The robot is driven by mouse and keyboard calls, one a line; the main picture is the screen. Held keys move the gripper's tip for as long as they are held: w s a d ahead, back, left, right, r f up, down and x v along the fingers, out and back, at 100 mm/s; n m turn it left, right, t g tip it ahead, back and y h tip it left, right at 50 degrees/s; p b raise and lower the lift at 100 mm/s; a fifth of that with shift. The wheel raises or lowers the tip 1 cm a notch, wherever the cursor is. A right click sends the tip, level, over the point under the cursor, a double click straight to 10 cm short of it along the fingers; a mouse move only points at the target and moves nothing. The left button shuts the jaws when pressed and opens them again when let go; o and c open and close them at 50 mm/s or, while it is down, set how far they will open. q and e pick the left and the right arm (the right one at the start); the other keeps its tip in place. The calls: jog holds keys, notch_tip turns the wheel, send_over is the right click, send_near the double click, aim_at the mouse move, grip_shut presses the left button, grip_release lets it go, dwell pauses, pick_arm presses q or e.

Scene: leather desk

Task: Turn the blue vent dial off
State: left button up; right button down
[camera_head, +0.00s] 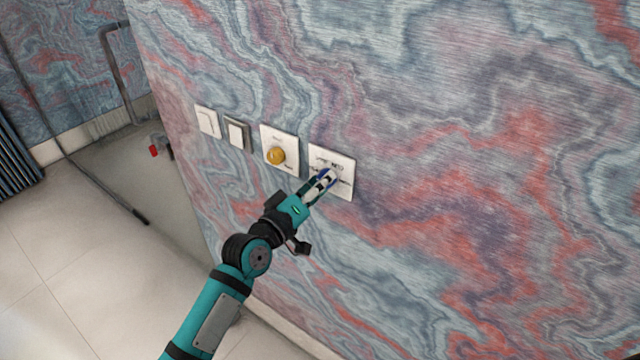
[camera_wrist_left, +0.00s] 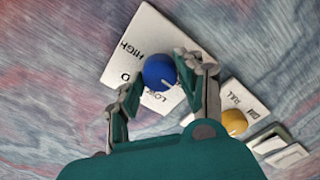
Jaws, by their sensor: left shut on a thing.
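The blue vent dial (camera_wrist_left: 159,72) sits on a white plate (camera_wrist_left: 150,33) on the wall. In the left wrist view the plate reads HIGH and LOW, with a partly hidden label starting with O. A pale pointer mark shows on the dial's lower right, towards LOW. In the head view the dial is mostly hidden behind my left gripper (camera_head: 321,180), and its plate (camera_head: 345,185) is the rightmost one. My left gripper, also in the left wrist view (camera_wrist_left: 157,80), is shut on the dial, one finger on each side. My right gripper is not in view.
A yellow knob (camera_head: 276,156) on its own plate is just left of the vent plate. Two switches, one grey-framed (camera_head: 237,133) and one white (camera_head: 207,121), are further left. The wall right of the vent plate is bare. A red valve (camera_head: 154,150) is low at the far left.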

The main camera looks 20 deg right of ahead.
pick_arm(q)
jog(key=shift+f+n, duration=0.15)
jog(key=shift+n, duration=0.25)
jog(key=o, duration=1.2)
jog(key=shift+c, duration=0.2)
jog(key=v, duration=1.2)
